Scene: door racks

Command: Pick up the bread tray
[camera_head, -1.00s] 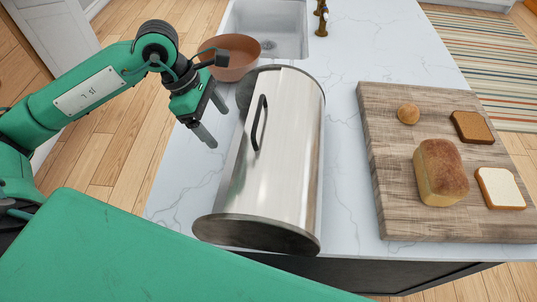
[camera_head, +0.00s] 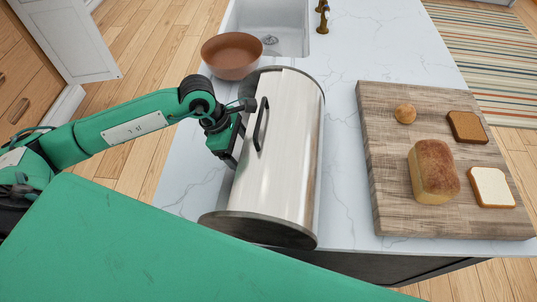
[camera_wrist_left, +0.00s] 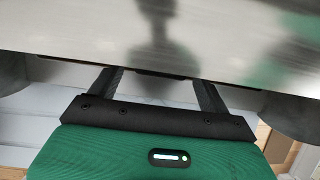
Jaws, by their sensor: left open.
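A metal cylindrical bread box (camera_head: 285,150) with a dark handle (camera_head: 260,124) lies on its side on the counter, its front shut. My left gripper (camera_head: 232,160) is low beside the box's left face, below the handle. In the left wrist view my gripper (camera_wrist_left: 153,88) has its two fingers apart, with the tips reaching to the box's lower edge (camera_wrist_left: 60,62); the tips are partly hidden. No separate tray shows; the inside of the box is hidden. My right gripper is out of view.
A brown bowl (camera_head: 233,55) stands behind the box by the sink (camera_head: 270,22). The counter between box and board is clear.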

